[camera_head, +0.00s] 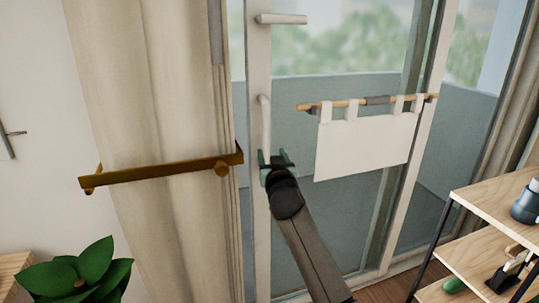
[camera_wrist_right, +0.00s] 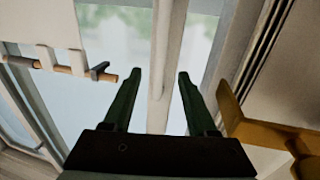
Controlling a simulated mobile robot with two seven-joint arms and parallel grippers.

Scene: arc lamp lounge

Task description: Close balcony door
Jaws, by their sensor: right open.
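The balcony door (camera_head: 257,215) is a tall glass panel in a white frame, seen in the head view. A strip of glass or opening shows between its left upright and the curtain; I cannot tell which. A slim white upright handle (camera_head: 264,120) is on that upright. My right gripper (camera_head: 276,158) is at the handle's lower end, open. In the right wrist view, the white handle bar (camera_wrist_right: 158,50) shows between the two spread dark green fingers (camera_wrist_right: 160,75); contact cannot be told. My left gripper is not in view.
A beige curtain (camera_head: 150,110) with a brass bar (camera_head: 150,174) stands close left of the gripper. A white cloth (camera_head: 362,145) hangs from a wooden rod (camera_head: 350,102) right of it. A wooden shelf (camera_head: 500,205) is at right, a plant (camera_head: 75,275) at lower left.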

